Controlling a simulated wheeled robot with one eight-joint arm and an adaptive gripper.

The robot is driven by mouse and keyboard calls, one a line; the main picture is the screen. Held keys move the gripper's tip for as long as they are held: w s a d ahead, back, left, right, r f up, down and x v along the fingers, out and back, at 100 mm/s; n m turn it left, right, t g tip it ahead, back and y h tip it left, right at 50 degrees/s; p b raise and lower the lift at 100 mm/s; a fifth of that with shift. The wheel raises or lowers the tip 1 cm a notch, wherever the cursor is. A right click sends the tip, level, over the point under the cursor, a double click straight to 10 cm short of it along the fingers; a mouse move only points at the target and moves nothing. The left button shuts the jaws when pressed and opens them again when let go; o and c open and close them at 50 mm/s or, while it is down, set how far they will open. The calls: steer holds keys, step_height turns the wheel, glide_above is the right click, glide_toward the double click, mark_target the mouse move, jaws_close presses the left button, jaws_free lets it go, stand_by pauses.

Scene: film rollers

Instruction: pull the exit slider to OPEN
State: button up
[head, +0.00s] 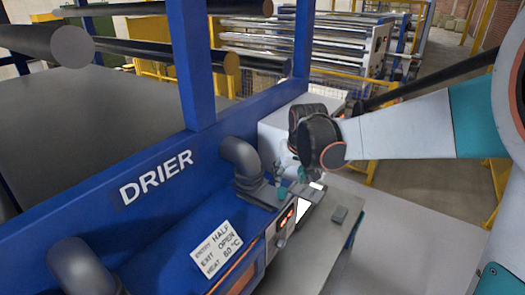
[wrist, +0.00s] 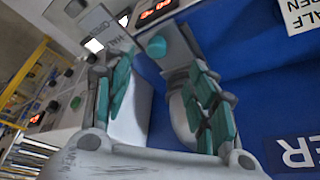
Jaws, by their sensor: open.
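My gripper (head: 291,188) is open at the front edge of the blue drier (head: 70,235), beside its small control panel (head: 303,208). In the wrist view, my gripper (wrist: 160,68) has its two teal-padded fingers spread apart. A round teal knob (wrist: 156,46) shows between and just beyond the fingertips; contact cannot be told. It may be the exit slider's handle, but this is unclear. A grey plate with small lettering (wrist: 103,30) is left of it, and its slider position is not readable. My gripper partly hides the panel in the head view.
A white card (head: 217,250) reads ENTRY HALF, EXIT OPEN, HEAT 80 °C. A dark elbow pipe (head: 243,160) rises close left of my gripper. A red display (wrist: 158,10) sits beyond the knob.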

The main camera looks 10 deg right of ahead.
mark_target(285, 192)
steer(key=p+x, duration=0.1)
steer(key=x, duration=0.3)
steer(key=w+p+x, duration=0.1)
steer(key=x, duration=0.4)
steer(key=p+x, duration=0.1)
steer(key=x, duration=0.4)
steer(key=shift+w+d+r, duration=0.1)
steer(key=shift+w+r, duration=0.25)
steer(key=shift+w, duration=0.05)
jaws_close()
steer(key=shift+s+d, duration=0.3)
steer(key=shift+d, duration=0.05)
steer(key=s+d+b, duration=0.3)
steer(key=s+d, duration=0.2)
steer(key=shift+s+d, duration=0.1)
steer(key=shift+s, duration=0.1)
